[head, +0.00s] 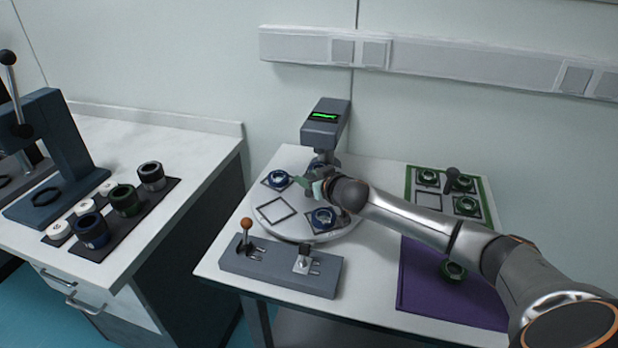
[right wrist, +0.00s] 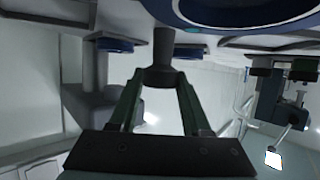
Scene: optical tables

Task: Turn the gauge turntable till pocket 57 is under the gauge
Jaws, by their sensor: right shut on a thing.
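The gauge turntable (head: 295,232) is a white disc on the right-hand table. An empty square pocket (head: 275,210) lies at the front left. The gauge (head: 325,120), a grey head with a lit green display, stands behind the disc. My right gripper (head: 308,186) is over the disc. In the right wrist view its fingers (right wrist: 160,85) are shut on a dark knob (right wrist: 163,60). Pocket numbers are not readable. My left gripper is out of view.
A grey fixture block (head: 280,272) with an orange-ball lever stands in front of the disc. A green-edged tray (head: 408,185) with several green rings and a purple mat (head: 420,285) lie to the right. The left bench (head: 170,215) holds a press and dark mat of parts.

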